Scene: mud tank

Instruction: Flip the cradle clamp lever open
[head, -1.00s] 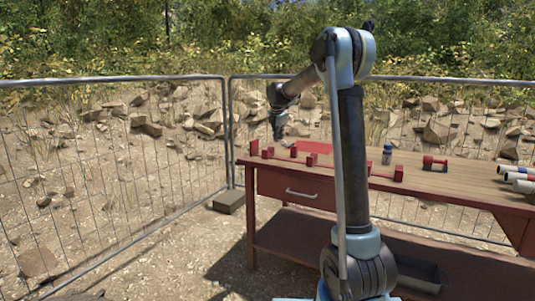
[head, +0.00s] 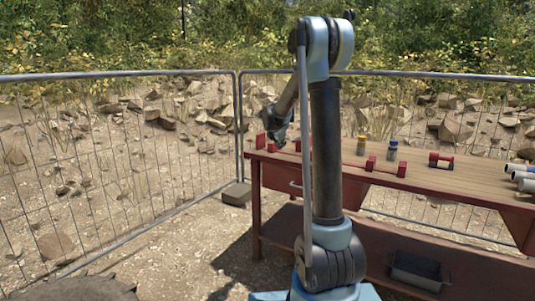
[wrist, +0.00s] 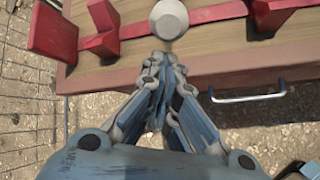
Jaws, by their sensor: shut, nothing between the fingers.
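The red cradle, a long low frame with upright blocks, lies along the table's near edge. Its right part (head: 372,166) shows in the head view, and my arm hides its middle. In the wrist view a red upright block (wrist: 52,34) stands at the left, and a red bar with angled pieces crosses the top. A round pale grey knob or end (wrist: 169,19) sits against the bar; I cannot tell whether it is the clamp lever. My gripper (wrist: 160,62) is shut and empty, its tips just below this round part. In the head view my gripper (head: 279,136) is at the table's left end.
The wooden table (head: 465,180) has a drawer handle (wrist: 247,95) on its front. A wire fence (head: 110,165) runs behind and left.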

